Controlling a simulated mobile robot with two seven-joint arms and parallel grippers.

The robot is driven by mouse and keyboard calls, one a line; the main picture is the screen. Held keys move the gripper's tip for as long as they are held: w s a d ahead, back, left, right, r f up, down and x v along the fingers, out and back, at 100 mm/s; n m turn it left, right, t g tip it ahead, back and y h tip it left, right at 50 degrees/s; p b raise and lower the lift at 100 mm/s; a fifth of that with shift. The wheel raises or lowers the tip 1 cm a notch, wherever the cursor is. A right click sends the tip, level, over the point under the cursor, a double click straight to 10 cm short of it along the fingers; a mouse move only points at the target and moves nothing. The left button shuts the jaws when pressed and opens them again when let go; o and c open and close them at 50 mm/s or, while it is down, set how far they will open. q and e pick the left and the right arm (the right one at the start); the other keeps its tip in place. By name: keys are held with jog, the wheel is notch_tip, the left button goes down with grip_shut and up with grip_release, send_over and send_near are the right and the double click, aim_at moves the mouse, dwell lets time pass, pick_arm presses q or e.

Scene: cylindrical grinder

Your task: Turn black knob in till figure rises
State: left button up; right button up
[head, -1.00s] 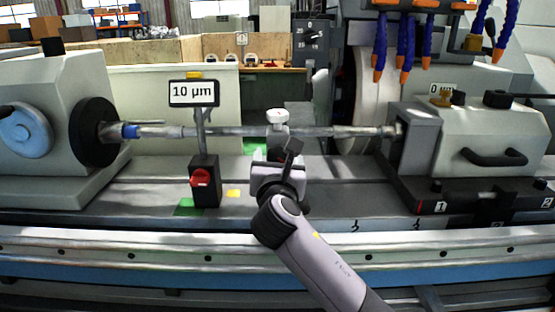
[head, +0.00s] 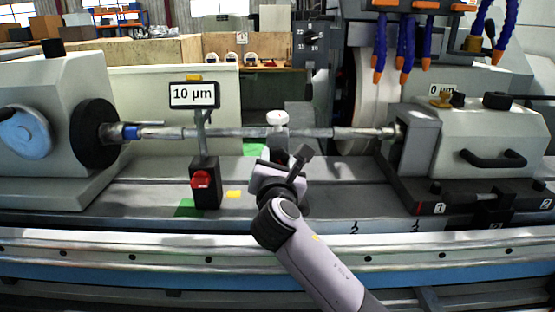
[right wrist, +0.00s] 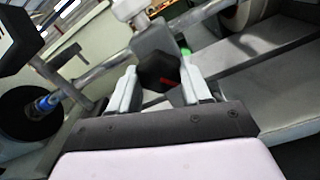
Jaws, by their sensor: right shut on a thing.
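The black knob (right wrist: 156,70) shows between the fingers in the right wrist view, with a red patch beside it. My right gripper (right wrist: 159,82) is shut on it, one pale finger on each side. In the head view my right gripper (head: 272,168) is below the white-topped gauge (head: 278,118) at the middle of the bar, and mostly hides the knob. A display (head: 194,94) on a post at the left reads 10 µm. A second display (head: 443,89) at the right reads 0 µm, partly covered. My left gripper is out of view.
A long metal bar (head: 340,132) runs between the left headstock chuck (head: 92,132) and the right tailstock (head: 480,140). A black block with a red knob (head: 202,181) stands left of my gripper. Blue hoses (head: 403,40) hang above right. The bed between is mostly clear.

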jog(key=shift+a+m, duration=0.1)
jog(key=shift+m, duration=2)
jog(key=o, duration=1.1)
jog(key=shift+s, duration=3.6)
